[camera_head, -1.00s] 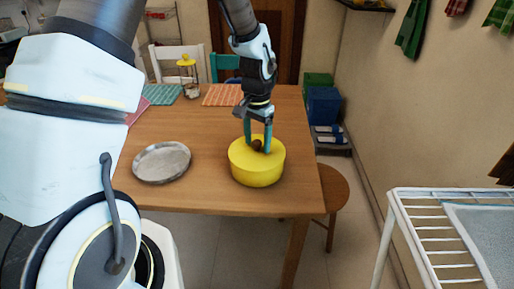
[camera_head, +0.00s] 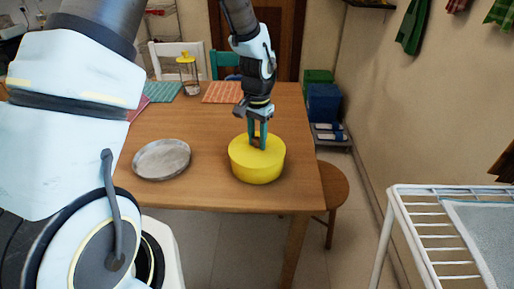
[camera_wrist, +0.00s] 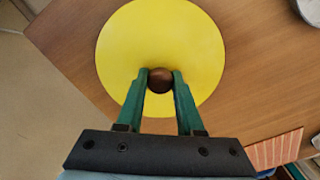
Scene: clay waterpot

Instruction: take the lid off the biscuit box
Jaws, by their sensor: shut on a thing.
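The yellow round biscuit box (camera_head: 257,170) stands on the wooden table near its front right corner. Its yellow lid (camera_head: 240,150) is on top, with a round brown knob in the middle; the lid (camera_wrist: 160,35) fills the upper middle of the wrist view. My gripper (camera_head: 257,143) points down over the lid. In the wrist view its green fingers (camera_wrist: 160,80) are shut on the brown knob (camera_wrist: 160,84), one on each side. No gap between lid and box can be made out.
A round grey metal plate (camera_head: 161,160) lies on the table left of the box. A glass jar with a yellow top (camera_head: 188,72) and placemats (camera_head: 222,92) are at the back. A wooden stool (camera_head: 330,190) stands right of the table, and a white rack (camera_head: 415,240) stands at the lower right.

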